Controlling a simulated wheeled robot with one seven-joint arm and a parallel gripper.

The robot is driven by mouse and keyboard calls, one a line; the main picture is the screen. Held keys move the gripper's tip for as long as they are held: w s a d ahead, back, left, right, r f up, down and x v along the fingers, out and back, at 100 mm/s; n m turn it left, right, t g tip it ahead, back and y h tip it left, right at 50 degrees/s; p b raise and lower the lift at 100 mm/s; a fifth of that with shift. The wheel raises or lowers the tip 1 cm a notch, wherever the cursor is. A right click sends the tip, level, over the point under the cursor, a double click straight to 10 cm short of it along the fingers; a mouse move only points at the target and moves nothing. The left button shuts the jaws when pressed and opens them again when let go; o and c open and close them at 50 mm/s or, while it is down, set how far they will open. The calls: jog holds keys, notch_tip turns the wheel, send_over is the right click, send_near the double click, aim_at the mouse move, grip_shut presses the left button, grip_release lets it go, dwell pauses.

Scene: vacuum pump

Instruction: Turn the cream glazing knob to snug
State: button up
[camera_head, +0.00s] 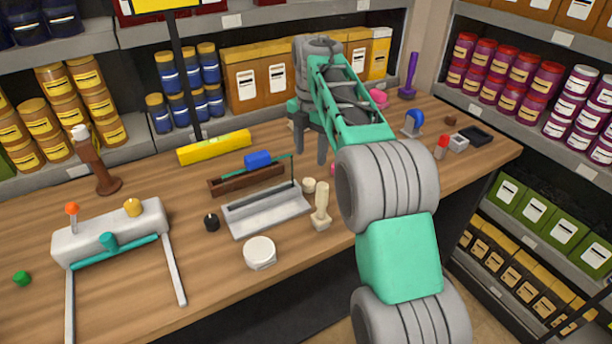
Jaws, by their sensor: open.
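Cream-coloured parts stand at the middle of the bench. One is a small cream knob (308,185) beside the right end of a grey tray-like fixture (265,211). Another is a taller upright cream piece (321,207) on a small base, just in front of it. I cannot tell for certain which is the glazing knob or how far it is turned. My gripper (310,157) is open and empty, fingers pointing down. In the picture it is above and behind the cream parts, apart from them.
A brown wooden tray (245,180) with a blue block (257,159) lies behind the grey fixture. A white round lid (260,252) and a black knob (211,222) are near it. A white device (107,231) stands left.

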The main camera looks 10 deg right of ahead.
aim_at(310, 181)
jog(key=f, duration=0.1)
jog(key=w+f+b, duration=0.1)
jog(key=f, duration=0.1)
jog(key=shift+f+n, duration=0.15)
jog(key=shift+n, duration=0.15)
jog(key=shift+f+b, duration=0.4)
notch_tip(310, 181, down, 7)
jog(key=shift+f, duration=0.1)
jog(key=shift+c, duration=0.2)
grip_shut()
